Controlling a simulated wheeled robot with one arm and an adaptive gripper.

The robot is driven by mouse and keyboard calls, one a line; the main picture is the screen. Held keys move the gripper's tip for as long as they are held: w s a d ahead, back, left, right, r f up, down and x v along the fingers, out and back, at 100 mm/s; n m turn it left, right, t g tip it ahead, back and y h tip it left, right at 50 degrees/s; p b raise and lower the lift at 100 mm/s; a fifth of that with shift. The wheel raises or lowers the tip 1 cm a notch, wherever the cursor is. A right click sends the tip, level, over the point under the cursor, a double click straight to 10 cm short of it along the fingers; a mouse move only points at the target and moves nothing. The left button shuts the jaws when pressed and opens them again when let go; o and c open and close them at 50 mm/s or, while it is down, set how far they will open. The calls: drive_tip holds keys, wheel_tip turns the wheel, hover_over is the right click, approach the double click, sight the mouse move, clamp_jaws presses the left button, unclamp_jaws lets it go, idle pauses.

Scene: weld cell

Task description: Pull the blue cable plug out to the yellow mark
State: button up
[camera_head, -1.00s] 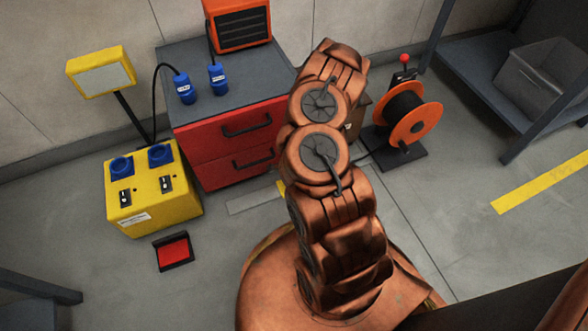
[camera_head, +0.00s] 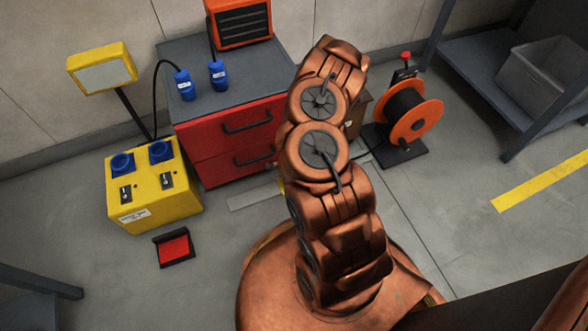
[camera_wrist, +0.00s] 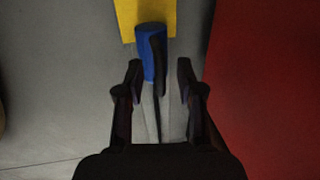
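In the wrist view, a blue plug (camera_wrist: 150,58) lies at the front of my gripper (camera_wrist: 160,68). My gripper is open, with its fingertips on either side of the plug's near part; the plug is closer to the left finger. I cannot tell whether they touch. A dark line, perhaps the cable, runs from the plug back between the fingers. The yellow mark (camera_wrist: 127,15) lies under and beyond the plug's far end. In the head view a bit of the yellow mark (camera_head: 283,187) shows beside my arm, which hides my gripper and this plug.
A grey strip (camera_head: 252,200) lies on the floor before the red-drawer cabinet (camera_head: 220,140). Two other blue plugs (camera_head: 184,85) (camera_head: 218,75) stand on the cabinet. A yellow socket box (camera_head: 150,195), a red pedal (camera_head: 174,248) and an orange reel (camera_head: 412,120) stand nearby.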

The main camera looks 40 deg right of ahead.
wheel_tip(320, 180, up, 12)
drive_tip(key=s, duration=0.2)
drive_tip(key=shift+s+a+f, duration=0.15)
drive_tip(key=shift+a, duration=0.1)
idle(0.4)
drive_tip(key=shift+s, duration=0.1)
idle(0.4)
